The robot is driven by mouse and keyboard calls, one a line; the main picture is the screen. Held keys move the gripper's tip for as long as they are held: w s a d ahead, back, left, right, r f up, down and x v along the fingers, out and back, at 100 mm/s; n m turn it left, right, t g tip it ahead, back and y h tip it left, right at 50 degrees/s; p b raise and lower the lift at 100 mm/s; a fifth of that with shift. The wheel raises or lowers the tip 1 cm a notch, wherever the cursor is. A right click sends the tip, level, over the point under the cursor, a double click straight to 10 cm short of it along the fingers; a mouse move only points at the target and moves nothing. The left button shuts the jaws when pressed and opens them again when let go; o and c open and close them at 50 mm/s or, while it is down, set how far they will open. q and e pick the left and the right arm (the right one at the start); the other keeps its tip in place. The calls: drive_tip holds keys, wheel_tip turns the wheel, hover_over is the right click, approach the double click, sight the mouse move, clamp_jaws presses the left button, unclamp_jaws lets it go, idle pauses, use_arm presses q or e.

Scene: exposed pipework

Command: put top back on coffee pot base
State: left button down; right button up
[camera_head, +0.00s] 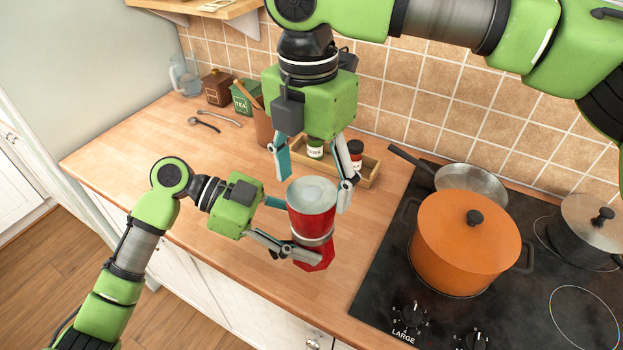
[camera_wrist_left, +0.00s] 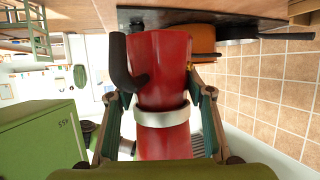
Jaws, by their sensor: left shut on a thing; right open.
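A red coffee pot with a silver band is held in mid-air above the counter's front edge. It looks upside down: the red base (camera_head: 311,210) is uppermost with its pale disc facing up, and the red top (camera_head: 317,260) is below the band. The left wrist view also shows the top (camera_wrist_left: 160,65), with a black handle (camera_wrist_left: 122,70). My left gripper (camera_head: 292,234) is shut on the pot near the band; which part it grips is unclear. My right gripper (camera_head: 313,185) is open above, pointing down, its fingers near either side of the base; contact is unclear.
An orange pot (camera_head: 460,250) stands on the black hob (camera_head: 385,270) to the right, with a steel pan (camera_head: 470,182) behind it. A wooden tray (camera_head: 369,172) with jars is behind the grippers.

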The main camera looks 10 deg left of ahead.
sight(302, 241)
drive_tip(key=shift+s+n, duration=0.15)
drive_tip(key=shift+n, duration=0.65)
drive_tip(key=shift+f, duration=0.15)
drive_tip(key=shift+f, duration=3.9)
